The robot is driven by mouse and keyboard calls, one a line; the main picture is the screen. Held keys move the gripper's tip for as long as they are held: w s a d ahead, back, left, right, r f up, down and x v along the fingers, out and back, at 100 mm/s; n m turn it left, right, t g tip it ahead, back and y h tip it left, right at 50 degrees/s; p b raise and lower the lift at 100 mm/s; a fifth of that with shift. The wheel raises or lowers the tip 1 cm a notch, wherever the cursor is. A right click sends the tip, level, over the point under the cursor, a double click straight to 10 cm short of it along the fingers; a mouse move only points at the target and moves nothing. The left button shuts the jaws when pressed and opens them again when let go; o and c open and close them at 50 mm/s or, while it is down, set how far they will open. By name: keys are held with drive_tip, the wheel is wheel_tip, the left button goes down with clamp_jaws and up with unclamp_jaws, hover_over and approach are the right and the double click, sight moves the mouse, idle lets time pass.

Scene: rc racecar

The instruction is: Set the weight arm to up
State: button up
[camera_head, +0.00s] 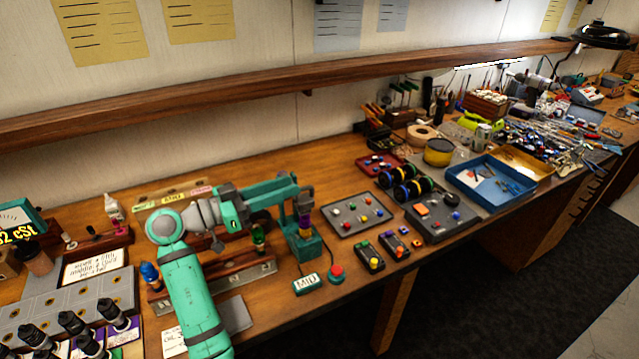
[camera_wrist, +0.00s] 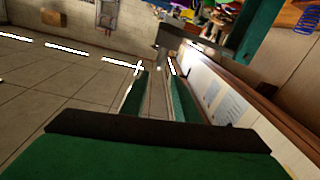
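A small teal stand (camera_head: 304,247) stands on the bench near its front edge, partly hidden by my arm. Its display (camera_head: 307,284) reads "MID", with a red button beside it. In the wrist view a teal post (camera_wrist: 250,38) rises at the upper right. A grey bar, seemingly the weight arm (camera_wrist: 166,38), reaches left from the post and ends in a block just beyond my fingertips. My gripper (camera_wrist: 156,76) has its two green fingers apart with a gap between them. In the head view it reaches right to the top of the stand. Whether the fingers touch the bar is unclear.
A grey tray with coloured knobs (camera_head: 355,215) and small button boxes (camera_head: 370,256) lie right of the stand. A rail with small bottles (camera_head: 240,277) lies left of it, beneath my arm. A wooden shelf (camera_head: 250,86) runs along the wall behind.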

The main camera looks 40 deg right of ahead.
drive_tip(key=s+d+f, duration=0.1)
drive_tip(key=s+d, duration=0.1)
drive_tip(key=d, duration=0.7)
drive_tip(key=shift+s+f+g, duration=0.3)
